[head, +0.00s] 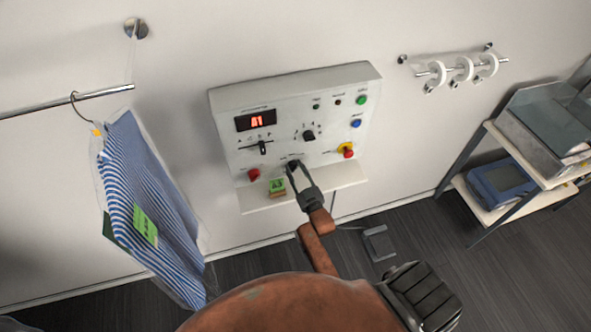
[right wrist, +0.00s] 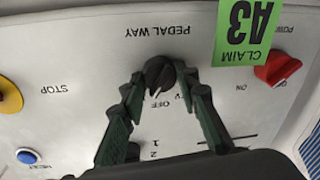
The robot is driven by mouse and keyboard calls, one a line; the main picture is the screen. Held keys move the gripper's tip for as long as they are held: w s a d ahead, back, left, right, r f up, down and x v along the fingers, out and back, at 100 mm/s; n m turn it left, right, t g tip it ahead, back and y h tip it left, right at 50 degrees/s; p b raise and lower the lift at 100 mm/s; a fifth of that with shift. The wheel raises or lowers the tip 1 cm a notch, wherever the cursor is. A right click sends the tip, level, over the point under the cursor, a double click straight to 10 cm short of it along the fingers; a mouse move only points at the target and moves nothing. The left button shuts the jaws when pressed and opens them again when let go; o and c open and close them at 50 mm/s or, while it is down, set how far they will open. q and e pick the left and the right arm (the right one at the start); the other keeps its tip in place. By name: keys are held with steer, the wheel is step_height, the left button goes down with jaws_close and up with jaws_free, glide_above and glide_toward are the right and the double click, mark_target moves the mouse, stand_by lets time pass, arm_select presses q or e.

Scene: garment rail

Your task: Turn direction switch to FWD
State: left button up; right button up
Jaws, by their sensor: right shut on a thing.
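The white control panel (head: 228,118) is on the wall in the head view. Its black direction switch (head: 292,164) is at the lower middle, and in the right wrist view the knob (right wrist: 159,73) sits by the upside-down words PEDAL WAY. My right gripper (head: 294,172) reaches the panel from below. In the right wrist view its dark green fingers (right wrist: 163,80) are shut on the knob, one on each side. The letters OFF and a V show near the knob; the FWD mark is hidden or unreadable. My left gripper is not in view.
A green claim tag (right wrist: 246,28) and a red power switch (right wrist: 278,68) are close to the knob. A yellow-ringed red stop button (head: 347,151) is to the right. A bagged striped shirt (head: 150,205) hangs left. A shelf cart (head: 515,195) stands right.

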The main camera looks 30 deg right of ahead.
steer(key=shift+m, duration=0.8)
steer(key=o, duration=1.2)
steer(key=shift+c, duration=0.2)
steer(key=s+a, duration=0.1)
steer(key=s, duration=1.1)
steer(key=shift+a+f, duration=0.4)
